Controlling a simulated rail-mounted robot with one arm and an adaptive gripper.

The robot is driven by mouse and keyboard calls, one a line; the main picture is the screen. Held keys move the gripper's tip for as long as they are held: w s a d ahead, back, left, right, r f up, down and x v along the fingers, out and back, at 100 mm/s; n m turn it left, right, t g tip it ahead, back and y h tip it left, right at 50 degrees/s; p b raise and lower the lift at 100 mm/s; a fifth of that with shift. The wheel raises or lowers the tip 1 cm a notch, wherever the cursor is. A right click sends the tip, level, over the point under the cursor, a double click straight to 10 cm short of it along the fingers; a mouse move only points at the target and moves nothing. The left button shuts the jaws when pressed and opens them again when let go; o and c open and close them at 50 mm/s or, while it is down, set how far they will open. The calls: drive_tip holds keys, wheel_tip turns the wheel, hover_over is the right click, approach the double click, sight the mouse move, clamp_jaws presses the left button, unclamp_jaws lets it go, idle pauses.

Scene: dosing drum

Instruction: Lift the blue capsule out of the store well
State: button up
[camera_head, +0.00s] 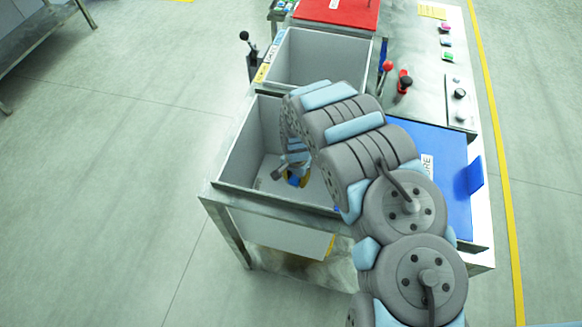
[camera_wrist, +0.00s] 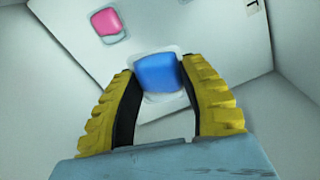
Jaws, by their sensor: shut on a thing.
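The blue capsule (camera_wrist: 158,72) is a rounded blue block between the tips of the two yellow ribbed fingers of my gripper (camera_wrist: 159,85) in the wrist view. My gripper is shut on it. A pale rounded recess rim (camera_wrist: 168,97) shows around and below the capsule; I cannot tell whether the capsule is clear of it. In the head view my gripper (camera_head: 298,179) is down inside the grey front well (camera_head: 240,166), beside the blue lid marked with a partly hidden label. My arm hides much of this well's right side.
A pink capsule (camera_wrist: 107,22) sits in another recess at the upper left of the wrist view. The well's walls stand close around my gripper. The blue lid (camera_head: 435,150) lies to the right. Behind are a second grey well (camera_head: 318,62), a red lid (camera_head: 337,12) and a red-knobbed lever (camera_head: 387,67).

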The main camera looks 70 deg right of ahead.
sight(298, 183)
drive_tip(key=shift+s+a+r+p, duration=0.35)
drive_tip(key=shift+s+a+p, duration=0.1)
drive_tip(key=shift+s+p, duration=0.2)
drive_tip(key=shift+s+a+r+p, duration=0.4)
drive_tip(key=shift+s+p, duration=0.2)
drive_tip(key=shift+p, duration=0.1)
drive_tip(key=shift+s+a+r+p, duration=0.3)
drive_tip(key=shift+s+a+p, duration=0.15)
drive_tip(key=shift+s+p, duration=0.2)
drive_tip(key=shift+w+d+r+p, duration=0.2)
drive_tip(key=shift+w+d+r, duration=0.15)
drive_tip(key=shift+w+r, duration=0.35)
drive_tip(key=shift+w+d+r+p, duration=0.2)
drive_tip(key=shift+w+d+r, duration=0.1)
drive_tip(key=shift+w+r, duration=0.4)
drive_tip(key=shift+s+r, duration=0.1)
drive_tip(key=shift+r, duration=0.05)
wheel_tip(298, 183, up, 22)
drive_tip(key=p, duration=2.4)
drive_tip(key=shift+p, duration=0.4)
